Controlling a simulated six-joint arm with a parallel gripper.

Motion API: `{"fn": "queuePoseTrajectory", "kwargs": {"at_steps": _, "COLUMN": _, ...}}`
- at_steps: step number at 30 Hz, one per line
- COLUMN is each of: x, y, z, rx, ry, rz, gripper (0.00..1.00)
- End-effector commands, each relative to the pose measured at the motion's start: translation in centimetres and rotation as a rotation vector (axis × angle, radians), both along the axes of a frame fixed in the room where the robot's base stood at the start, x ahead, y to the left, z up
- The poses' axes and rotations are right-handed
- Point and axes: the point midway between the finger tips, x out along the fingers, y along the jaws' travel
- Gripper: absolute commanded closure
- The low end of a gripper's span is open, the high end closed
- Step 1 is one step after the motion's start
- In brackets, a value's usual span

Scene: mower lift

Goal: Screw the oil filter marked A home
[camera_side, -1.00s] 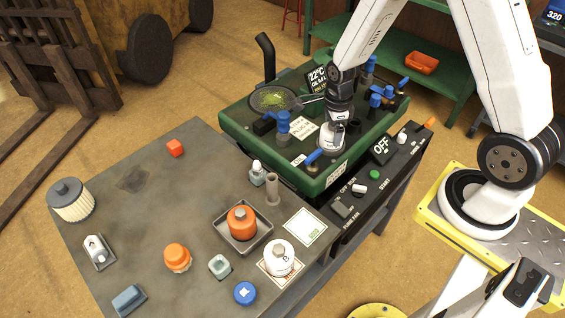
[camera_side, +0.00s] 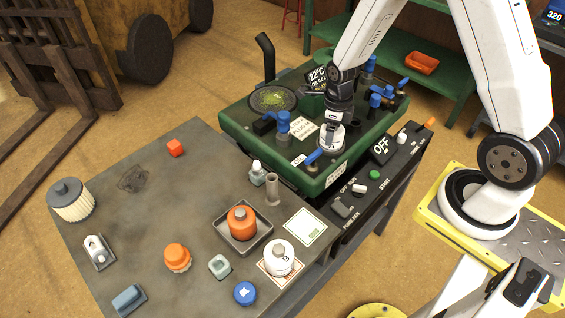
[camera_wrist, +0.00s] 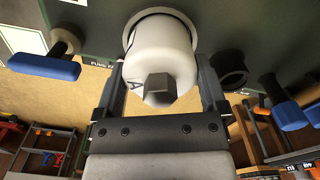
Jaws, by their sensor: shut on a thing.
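The white oil filter marked A (camera_side: 329,140) stands at the front of the green machine (camera_side: 340,179). In the wrist view the same filter (camera_wrist: 160,55) shows a hex nut on its near end and part of the letter A. Its far end meets a pale round ring on the dark green face; whether it is fully seated is hidden. My gripper (camera_wrist: 158,78) is shut on the filter, one finger on each side.
Blue-handled valves (camera_side: 283,125) crowd the machine top beside the filter; one blue handle (camera_wrist: 44,66) shows left in the wrist view. On the grey bench are a white filter marked B (camera_side: 280,262) and an orange filter (camera_side: 242,220) in a tray.

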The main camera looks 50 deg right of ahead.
Motion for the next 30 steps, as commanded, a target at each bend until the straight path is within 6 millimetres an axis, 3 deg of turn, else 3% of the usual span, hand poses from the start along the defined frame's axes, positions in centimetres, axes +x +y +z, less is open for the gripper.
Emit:
{"fn": "queuePoseTrajectory", "kwargs": {"at_steps": 9, "x": -0.04, "y": 0.02, "z": -0.09, "rx": 0.001, "ry": 0.001, "rz": -0.01, "gripper": 0.7}}
{"fn": "queuePoseTrajectory", "kwargs": {"at_steps": 21, "x": -0.05, "y": 0.02, "z": -0.1, "rx": 0.001, "ry": 0.001, "rz": -0.227, "gripper": 0.7}}
{"fn": "queuePoseTrajectory", "kwargs": {"at_steps": 30, "x": -0.07, "y": 0.03, "z": -0.11, "rx": 0.001, "ry": 0.001, "rz": -0.249, "gripper": 0.7}}
